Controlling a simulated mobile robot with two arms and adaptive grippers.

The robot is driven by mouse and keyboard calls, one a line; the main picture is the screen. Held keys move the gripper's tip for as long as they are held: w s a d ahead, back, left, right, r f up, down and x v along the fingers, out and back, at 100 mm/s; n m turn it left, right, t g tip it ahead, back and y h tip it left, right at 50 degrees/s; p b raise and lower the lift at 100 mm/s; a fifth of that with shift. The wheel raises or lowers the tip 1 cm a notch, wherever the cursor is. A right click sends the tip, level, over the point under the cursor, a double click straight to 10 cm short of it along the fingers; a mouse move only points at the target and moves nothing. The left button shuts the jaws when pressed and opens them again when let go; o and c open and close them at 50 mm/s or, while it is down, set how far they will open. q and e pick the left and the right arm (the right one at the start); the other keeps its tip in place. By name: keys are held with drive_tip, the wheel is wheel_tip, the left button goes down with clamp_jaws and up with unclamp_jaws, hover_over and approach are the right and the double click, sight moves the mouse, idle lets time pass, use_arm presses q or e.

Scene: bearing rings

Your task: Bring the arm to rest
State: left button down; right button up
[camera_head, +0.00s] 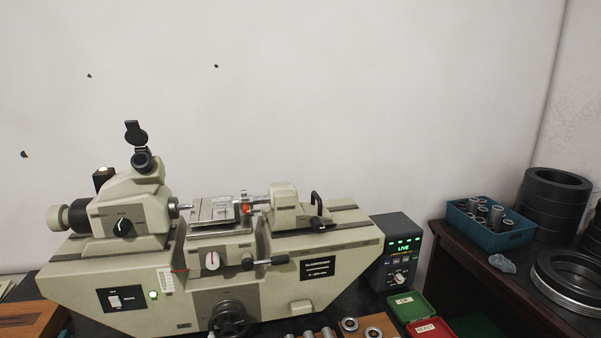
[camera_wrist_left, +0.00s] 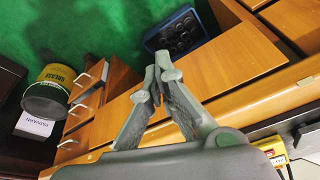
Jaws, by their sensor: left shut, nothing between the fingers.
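My left gripper (camera_wrist_left: 159,72) shows in the left wrist view. Its two grey fingers meet at the tips, and nothing is between them. It is over wooden furniture with drawers (camera_wrist_left: 225,65) and a green floor (camera_wrist_left: 70,25). Neither gripper nor arm shows in the head view. My right gripper is in neither view.
In the head view a beige measuring machine (camera_head: 225,272) fills the left and middle, with a display box (camera_head: 395,262) beside it. A blue crate (camera_head: 490,236) and dark rings (camera_head: 550,205) stand right. The wrist view shows a tin (camera_wrist_left: 47,95) and a blue crate (camera_wrist_left: 182,35).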

use_arm(q)
drive_tip(key=s+f+g+b, duration=0.1)
drive_tip(key=s+f, duration=0.1)
drive_tip(key=f, duration=0.9)
drive_tip(key=s+f+b, duration=0.1)
drive_tip(key=s+f, duration=0.1)
drive_tip(key=f, duration=1)
drive_tip(key=s+a+f+g+b, duration=0.1)
drive_tip(key=s+a+f, duration=0.2)
drive_tip(key=s+f, duration=1.2)
drive_tip(key=shift+s+f, duration=0.15)
drive_tip(key=shift+s, duration=0.25)
